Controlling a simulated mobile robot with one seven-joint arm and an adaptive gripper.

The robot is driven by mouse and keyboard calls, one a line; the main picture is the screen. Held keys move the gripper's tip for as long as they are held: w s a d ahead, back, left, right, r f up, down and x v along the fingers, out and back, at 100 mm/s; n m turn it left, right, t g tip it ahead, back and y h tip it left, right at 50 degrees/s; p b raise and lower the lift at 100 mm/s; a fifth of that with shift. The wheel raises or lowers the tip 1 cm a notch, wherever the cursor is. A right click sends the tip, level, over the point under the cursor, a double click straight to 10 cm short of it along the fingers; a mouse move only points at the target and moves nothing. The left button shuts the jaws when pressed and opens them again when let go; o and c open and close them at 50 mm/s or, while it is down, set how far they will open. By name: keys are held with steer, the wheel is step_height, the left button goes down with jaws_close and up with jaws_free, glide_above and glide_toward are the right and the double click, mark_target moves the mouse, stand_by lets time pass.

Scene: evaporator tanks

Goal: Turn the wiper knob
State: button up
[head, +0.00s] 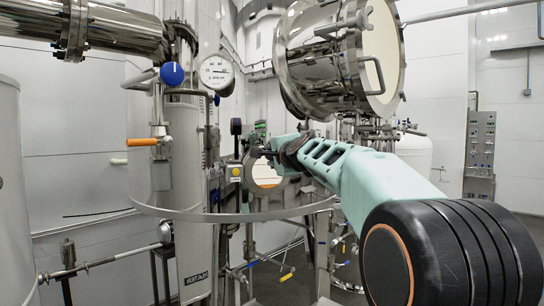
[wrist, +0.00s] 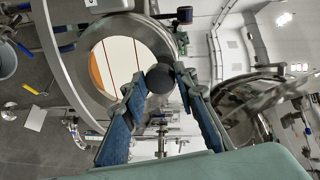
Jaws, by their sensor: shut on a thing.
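A dark round knob (wrist: 160,78), which I take for the wiper knob, sits at the rim of the round sight glass (wrist: 122,62) in the wrist view. My gripper (wrist: 158,82) has its two blue-padded fingers on either side of this knob, shut on it near the tips. In the head view my gripper (head: 257,152) reaches to the upper edge of the sight glass (head: 266,174); its fingers are small and dark there, and the held knob is hard to make out.
A second dark knob (wrist: 184,14) stands beside the glass in the wrist view. A curved metal rail (head: 240,216) runs in front of the column in the head view. A large steel vessel (head: 325,60) hangs above my arm. A gauge (head: 217,74) and blue knob (head: 172,74) are upper left.

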steer(key=o, duration=1.2)
steer(key=shift+c, duration=0.2)
steer(key=v, duration=1.2)
